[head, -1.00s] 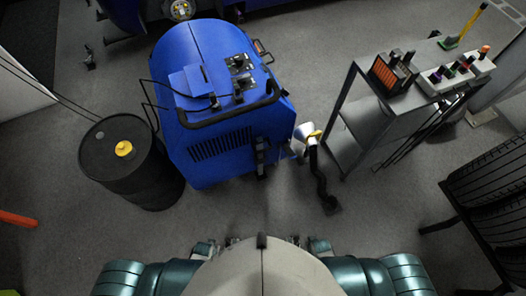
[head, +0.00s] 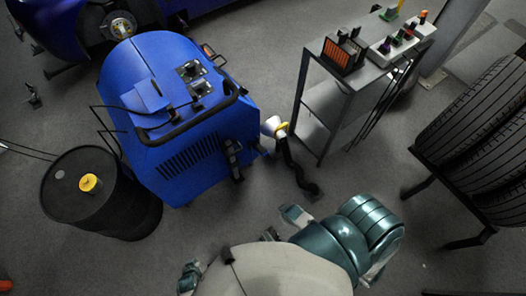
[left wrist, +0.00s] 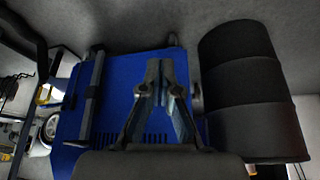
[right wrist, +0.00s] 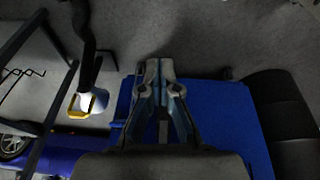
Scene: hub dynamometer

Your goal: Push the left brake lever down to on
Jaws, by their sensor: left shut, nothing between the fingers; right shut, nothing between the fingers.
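The blue dynamometer cabinet (head: 172,100) stands ahead of me, left of centre in the head view. Two small black levers, an upper one (head: 188,69) and a lower one (head: 201,88), sit on plates on its top. I cannot tell whether either is up or down. My left gripper (head: 188,277) is low in the head view, apart from the cabinet. In the left wrist view it (left wrist: 161,68) is shut and empty, with the blue cabinet behind it. My right gripper (right wrist: 158,68) is shut and empty, with the blue cabinet beyond it. The levers do not show clearly in the wrist views.
A black drum (head: 125,215) with a yellow cap stands left of the cabinet. A black handrail (head: 200,118) runs along its near top edge. A white-and-yellow nozzle on a black hose (head: 290,160) is at its right. A metal cart (head: 350,82) and tyre rack (head: 440,187) stand right.

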